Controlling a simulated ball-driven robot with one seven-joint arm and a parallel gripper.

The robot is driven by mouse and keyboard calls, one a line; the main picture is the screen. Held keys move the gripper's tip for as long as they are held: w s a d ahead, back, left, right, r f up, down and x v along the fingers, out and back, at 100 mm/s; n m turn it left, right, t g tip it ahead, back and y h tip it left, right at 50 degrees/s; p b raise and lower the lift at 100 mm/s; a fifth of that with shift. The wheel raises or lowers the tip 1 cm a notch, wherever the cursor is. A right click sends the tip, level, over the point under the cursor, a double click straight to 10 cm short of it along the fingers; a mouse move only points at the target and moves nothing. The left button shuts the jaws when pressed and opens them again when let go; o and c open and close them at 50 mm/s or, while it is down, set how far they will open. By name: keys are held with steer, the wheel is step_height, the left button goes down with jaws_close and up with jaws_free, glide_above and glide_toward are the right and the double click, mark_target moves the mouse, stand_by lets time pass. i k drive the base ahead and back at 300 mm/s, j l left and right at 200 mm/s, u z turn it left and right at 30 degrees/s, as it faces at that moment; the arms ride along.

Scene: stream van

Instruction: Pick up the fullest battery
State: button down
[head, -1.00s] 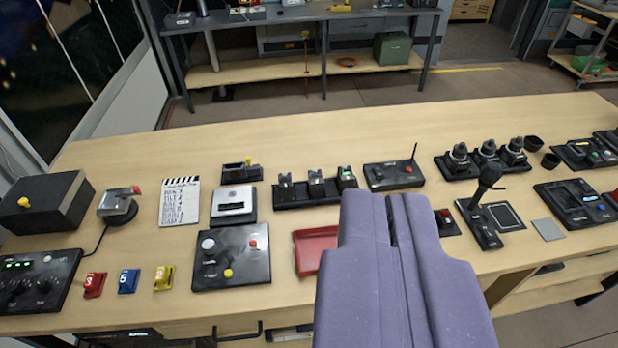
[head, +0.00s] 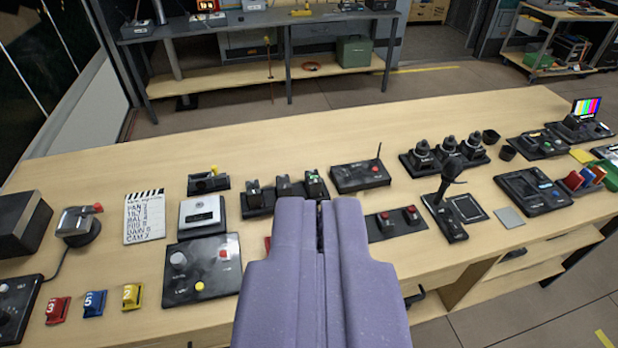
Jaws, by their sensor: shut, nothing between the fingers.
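Three small dark blocks, which look like batteries, stand in a row on a black rack (head: 257,211) near the middle of the bench. They are the left block (head: 254,190), the middle block (head: 284,186) and the right block (head: 315,185). Small green marks show on the left and right blocks; their charge levels are too small to read. My purple gripper (head: 320,203) is shut and empty. In the picture its tips lie just below the right block and cover part of the rack.
The wooden bench (head: 310,136) has clear room behind the devices. A radio-like box (head: 360,177) stands right of the rack, a panel with two red buttons (head: 395,224) in front of it. A microphone (head: 449,190) stands upright farther right. A button box (head: 201,270) sits left.

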mark_target(254, 194)
steer(key=i+u, duration=0.3)
steer(key=i, duration=0.15)
steer(key=i+l+u, duration=0.3)
steer(key=i, duration=0.15)
steer(key=i+l+u, duration=0.15)
steer(key=i+u, duration=0.15)
steer(key=i, duration=0.2)
